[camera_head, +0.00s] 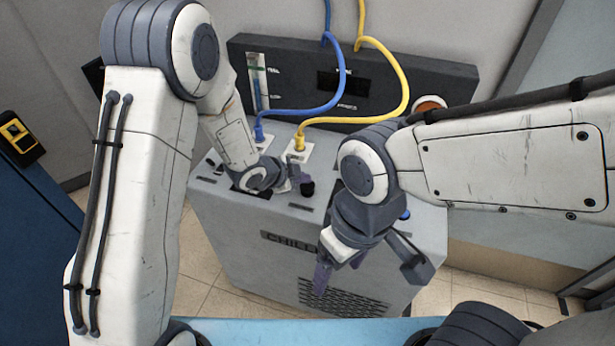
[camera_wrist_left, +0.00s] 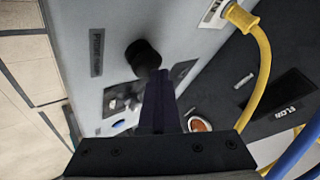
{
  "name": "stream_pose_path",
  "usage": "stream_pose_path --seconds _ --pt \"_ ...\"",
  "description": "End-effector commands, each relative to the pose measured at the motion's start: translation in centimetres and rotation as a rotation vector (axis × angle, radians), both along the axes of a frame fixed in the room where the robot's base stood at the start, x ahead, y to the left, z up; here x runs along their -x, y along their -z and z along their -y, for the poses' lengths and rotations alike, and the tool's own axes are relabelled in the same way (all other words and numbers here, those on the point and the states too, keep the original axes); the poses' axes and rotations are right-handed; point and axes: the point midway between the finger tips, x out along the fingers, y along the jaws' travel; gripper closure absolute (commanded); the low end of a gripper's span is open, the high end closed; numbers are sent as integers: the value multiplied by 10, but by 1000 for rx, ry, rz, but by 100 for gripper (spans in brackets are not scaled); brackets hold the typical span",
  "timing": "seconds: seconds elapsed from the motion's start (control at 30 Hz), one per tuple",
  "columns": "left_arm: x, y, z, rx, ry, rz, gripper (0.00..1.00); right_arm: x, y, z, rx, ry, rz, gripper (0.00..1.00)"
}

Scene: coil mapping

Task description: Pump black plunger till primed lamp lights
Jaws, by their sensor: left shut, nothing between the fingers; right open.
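The black plunger (camera_head: 307,188) stands on the top of the grey chiller cabinet (camera_head: 235,215), and its round black knob (camera_wrist_left: 142,57) also shows in the left wrist view. My left gripper (camera_head: 292,182) is shut and empty, low over the cabinet top close beside the plunger. In the left wrist view its fingers (camera_wrist_left: 160,100) reach near the knob; I cannot tell whether they touch it. My right gripper (camera_head: 368,270) is open and empty in front of the cabinet. A round orange-and-white lamp (camera_head: 430,104) is on the back panel; I cannot tell whether it is lit or what its label says.
A blue hose (camera_head: 300,112) and a yellow hose (camera_head: 405,85) join fittings on the cabinet top and rise past the dark back panel (camera_head: 450,78). A gauge (camera_head: 259,85) is on that panel. A blue cabinet (camera_head: 30,230) stands at left.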

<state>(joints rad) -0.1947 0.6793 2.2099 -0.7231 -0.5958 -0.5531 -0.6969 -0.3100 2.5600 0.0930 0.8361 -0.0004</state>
Motion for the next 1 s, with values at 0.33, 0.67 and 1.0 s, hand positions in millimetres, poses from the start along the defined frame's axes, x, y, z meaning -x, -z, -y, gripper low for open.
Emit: stream_pose_path --seconds 0.33,0.67,1.0 --pt "1 -16 -1 -2 0 -2 100 0 -15 0 0 0 0 22" --pt "1 -36 0 -2 0 -2 100 0 -32 0 0 0 0 22" --pt "0 -38 0 -1 0 -1 100 0 -33 0 0 0 0 22"
